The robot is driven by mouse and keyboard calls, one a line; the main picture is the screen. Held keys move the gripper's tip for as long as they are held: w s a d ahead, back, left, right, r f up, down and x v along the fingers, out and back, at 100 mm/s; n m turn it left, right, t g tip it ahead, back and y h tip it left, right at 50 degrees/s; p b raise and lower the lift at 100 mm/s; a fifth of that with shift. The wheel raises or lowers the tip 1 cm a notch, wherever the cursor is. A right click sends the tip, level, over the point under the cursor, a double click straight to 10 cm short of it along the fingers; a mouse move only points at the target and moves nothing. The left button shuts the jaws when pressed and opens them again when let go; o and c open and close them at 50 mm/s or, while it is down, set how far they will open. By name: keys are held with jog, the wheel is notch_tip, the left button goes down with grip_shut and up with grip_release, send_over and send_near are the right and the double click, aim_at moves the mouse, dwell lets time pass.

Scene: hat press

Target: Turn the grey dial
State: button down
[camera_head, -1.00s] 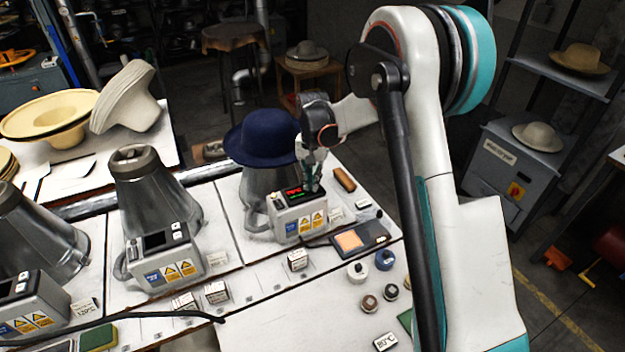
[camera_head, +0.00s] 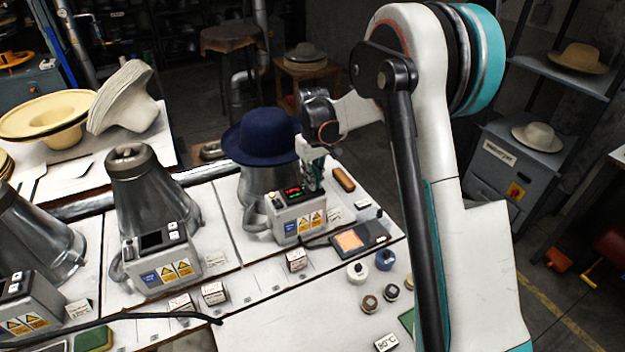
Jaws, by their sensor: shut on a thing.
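My gripper (camera_head: 314,184) points down at the right side of the top of a grey control box (camera_head: 284,226) with yellow warning labels. Its fingers are shut at the box top, beside a small lit display (camera_head: 294,193) with red and green marks. The grey dial is hidden or too small to make out; the fingers cover the spot where they grip. Behind the box, a navy blue hat (camera_head: 262,137) sits on a metal hat block (camera_head: 254,182).
A brown-handled brush (camera_head: 343,179) lies right of the gripper. A dark device with an orange pad (camera_head: 350,240) and several small knobs lie in front. Another metal block (camera_head: 145,190) with its control box (camera_head: 163,257) stands to the left.

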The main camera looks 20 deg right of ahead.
jog(key=n, duration=0.3)
jog(key=shift+w+n, duration=0.1)
jog(key=shift+n, duration=0.2)
jog(key=shift+d+n+b, duration=0.15)
jog(key=shift+n+b, duration=0.15)
jog(key=shift+n, duration=1.6)
jog(key=c, duration=1.7)
grip_release()
notch_tip(320, 180, up, 12)
